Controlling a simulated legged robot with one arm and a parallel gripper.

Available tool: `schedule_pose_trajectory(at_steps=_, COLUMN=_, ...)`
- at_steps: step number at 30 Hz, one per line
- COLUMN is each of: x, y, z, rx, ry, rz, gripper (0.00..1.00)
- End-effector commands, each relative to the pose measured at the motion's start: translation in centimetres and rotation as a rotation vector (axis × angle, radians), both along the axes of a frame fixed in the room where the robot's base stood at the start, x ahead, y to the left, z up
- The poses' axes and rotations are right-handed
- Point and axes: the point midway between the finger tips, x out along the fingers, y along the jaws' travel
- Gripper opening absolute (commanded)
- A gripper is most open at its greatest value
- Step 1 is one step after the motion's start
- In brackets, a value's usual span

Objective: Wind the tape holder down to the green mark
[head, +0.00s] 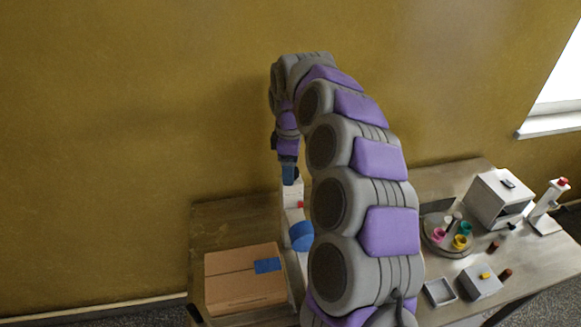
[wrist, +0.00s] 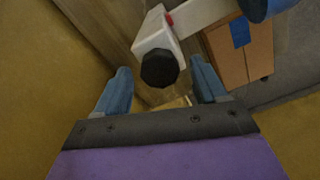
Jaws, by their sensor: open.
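A white stand (head: 291,214) with a red spot and a blue roll (head: 302,236) stands on the table, partly hidden behind my arm. In the wrist view, the white stand (wrist: 157,32) has a dark faceted knob (wrist: 160,69) at its near end, with a red piece beside it. The blue roll (wrist: 262,8) is cut off at the top edge. My gripper (head: 289,172) points down over the top of the stand. In the wrist view, my gripper (wrist: 161,76) is open, with one blue finger on each side of the knob; contact cannot be told. I see no green mark.
A cardboard box (head: 240,284) with blue tape sits left of the stand. To the right are a round tray (head: 432,247) with coloured cups, a white box (head: 499,200), another white stand (head: 546,208) and a grey box (head: 481,282). The wall is close behind.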

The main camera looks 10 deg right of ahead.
Motion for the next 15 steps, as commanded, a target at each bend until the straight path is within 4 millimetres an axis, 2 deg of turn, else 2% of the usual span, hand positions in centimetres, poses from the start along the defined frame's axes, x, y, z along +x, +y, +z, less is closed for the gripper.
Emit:
schedule_pose_trajectory(at_steps=7, x=0.01, y=-0.26, z=-0.03, rx=0.002, ry=-0.001, rz=-0.001, gripper=0.70)
schedule_pose_trajectory(at_steps=15, x=0.01, y=-0.18, z=-0.03, rx=0.002, ry=0.000, rz=-0.001, gripper=0.44)
